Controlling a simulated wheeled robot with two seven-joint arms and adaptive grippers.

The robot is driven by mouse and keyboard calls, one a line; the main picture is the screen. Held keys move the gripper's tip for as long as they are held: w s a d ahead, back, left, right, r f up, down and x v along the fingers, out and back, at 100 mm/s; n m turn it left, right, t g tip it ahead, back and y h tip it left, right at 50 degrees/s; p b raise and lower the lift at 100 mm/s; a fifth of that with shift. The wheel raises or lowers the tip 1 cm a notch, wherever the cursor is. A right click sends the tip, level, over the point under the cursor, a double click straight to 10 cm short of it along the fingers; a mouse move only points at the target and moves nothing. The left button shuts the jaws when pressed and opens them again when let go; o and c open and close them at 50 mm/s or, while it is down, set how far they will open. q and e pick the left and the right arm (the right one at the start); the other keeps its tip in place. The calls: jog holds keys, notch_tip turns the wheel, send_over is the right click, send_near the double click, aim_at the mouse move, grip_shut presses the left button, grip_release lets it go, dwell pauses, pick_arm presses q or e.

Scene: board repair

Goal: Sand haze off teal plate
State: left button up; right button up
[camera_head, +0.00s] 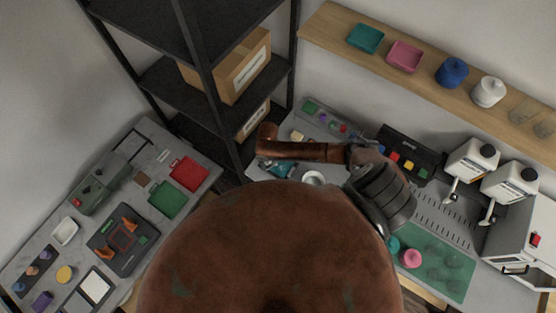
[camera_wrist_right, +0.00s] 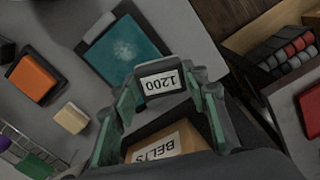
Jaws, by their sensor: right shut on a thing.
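The teal plate (camera_wrist_right: 125,50) lies on the grey worktop in the right wrist view, with a pale speckled haze patch near its middle. Part of it seems to show in the head view (camera_head: 281,169), beside my arm. My right gripper (camera_wrist_right: 160,90) is shut on a dark block labelled 1200 (camera_wrist_right: 158,83), gripped between green-padded fingers. The block overlaps the plate's near edge in the picture; I cannot tell whether they touch. In the head view my own arm hides most of this gripper. My left gripper is not in view.
A labelled cardboard box (camera_wrist_right: 165,146) shows behind the fingers. A cream block (camera_wrist_right: 71,117) and an orange pad (camera_wrist_right: 33,77) lie left of the plate. In the head view, a black shelf rack (camera_head: 205,70) separates two worktops; bottles (camera_head: 471,161) stand at the right.

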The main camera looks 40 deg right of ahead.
jog(key=shift+r+p, duration=0.75)
jog(key=shift+r, duration=0.15)
jog(key=shift+r+p, duration=0.7)
jog(key=shift+r, duration=0.5)
